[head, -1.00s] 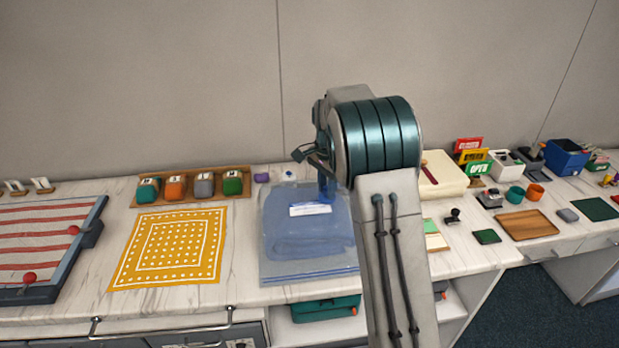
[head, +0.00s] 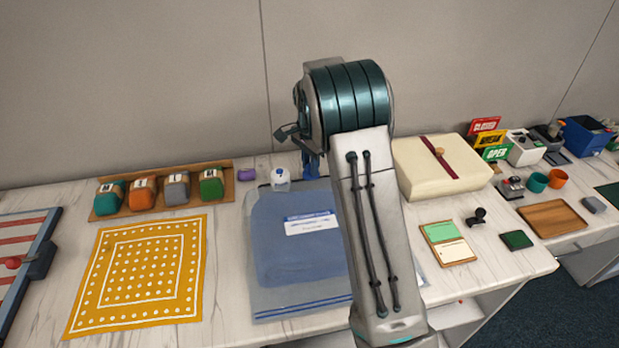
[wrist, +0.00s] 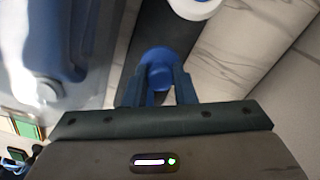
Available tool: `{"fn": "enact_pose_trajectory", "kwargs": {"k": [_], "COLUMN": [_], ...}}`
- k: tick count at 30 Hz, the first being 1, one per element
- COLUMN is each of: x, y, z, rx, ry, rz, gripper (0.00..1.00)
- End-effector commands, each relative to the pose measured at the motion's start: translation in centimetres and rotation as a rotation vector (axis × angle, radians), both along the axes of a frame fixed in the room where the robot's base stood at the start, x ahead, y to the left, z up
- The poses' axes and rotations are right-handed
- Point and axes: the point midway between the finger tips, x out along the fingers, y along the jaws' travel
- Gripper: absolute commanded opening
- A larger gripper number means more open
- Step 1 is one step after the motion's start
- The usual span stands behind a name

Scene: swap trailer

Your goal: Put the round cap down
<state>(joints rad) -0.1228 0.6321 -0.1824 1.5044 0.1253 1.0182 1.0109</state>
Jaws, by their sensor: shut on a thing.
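The round cap (wrist: 158,74) is blue and sits between the two fingertips of my gripper (wrist: 158,88) in the wrist view. My gripper is shut on it. In the head view my gripper (head: 311,163) hangs over the back of the counter, partly behind my own arm, and the cap cannot be told apart there. A small white bottle with blue on it (head: 281,180) stands just left of my gripper. A white round thing with a blue ring, probably that bottle, shows at the top of the wrist view (wrist: 195,6). The gap under the cap is unclear.
A blue folded bag with a white label (head: 290,250) lies in front of the bottle. A purple thing (head: 246,174) and a wooden tray of coloured blocks (head: 225,180) lie left. A cream box (head: 440,180) stands right. Bare counter shows around the purple thing.

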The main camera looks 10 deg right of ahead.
Motion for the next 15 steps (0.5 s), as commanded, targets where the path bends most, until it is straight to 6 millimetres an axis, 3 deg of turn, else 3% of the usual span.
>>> {"fn": "enact_pose_trajectory", "kwargs": {"k": [15], "x": [0.0], "y": [0.1], "z": [-5.3], "rx": [0.001], "ry": [0.0], "rz": [0.001], "gripper": [0.03]}}
